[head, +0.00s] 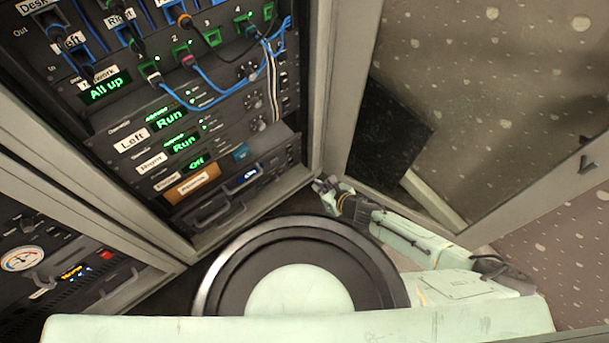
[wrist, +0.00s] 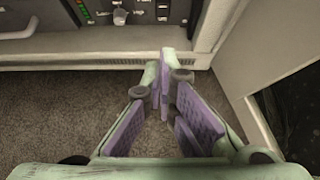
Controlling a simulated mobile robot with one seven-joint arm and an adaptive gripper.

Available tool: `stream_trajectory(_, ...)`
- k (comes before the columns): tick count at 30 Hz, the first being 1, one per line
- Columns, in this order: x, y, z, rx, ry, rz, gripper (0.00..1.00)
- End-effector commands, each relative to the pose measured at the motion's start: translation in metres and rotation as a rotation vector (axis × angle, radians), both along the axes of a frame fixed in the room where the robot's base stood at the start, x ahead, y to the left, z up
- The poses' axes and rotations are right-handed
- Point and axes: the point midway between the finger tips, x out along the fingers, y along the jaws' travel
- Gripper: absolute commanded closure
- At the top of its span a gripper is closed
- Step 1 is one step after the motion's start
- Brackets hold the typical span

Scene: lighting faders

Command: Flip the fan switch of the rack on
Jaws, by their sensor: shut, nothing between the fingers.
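The rack (head: 212,118) stands at the left in the head view, with several black units, green displays and blue cables. One lower display (head: 197,162) reads "Off". I cannot read a fan label, so I cannot tell which control is the fan switch. My gripper (head: 322,187) is low, just right of the rack's lower right frame. In the wrist view my gripper (wrist: 165,62) is shut with nothing between its purple-padded fingers.
Another rack section (head: 70,262) with a round gauge is at the lower left. An open door or panel frame (head: 345,95) stands right of the rack, near my arm. Carpet (wrist: 70,110) lies below the panel in the wrist view. A pale upright (wrist: 245,60) is close on the right.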

Motion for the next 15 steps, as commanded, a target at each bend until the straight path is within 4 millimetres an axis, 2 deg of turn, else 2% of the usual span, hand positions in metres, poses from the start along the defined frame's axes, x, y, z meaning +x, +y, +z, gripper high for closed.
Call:
stream_trajectory(5, 0.016, 0.014, -0.018, 0.003, 0.001, 0.002, 1.00)
stream_trajectory(15, 0.062, 0.048, -0.063, 0.001, 0.001, 0.002, 1.00)
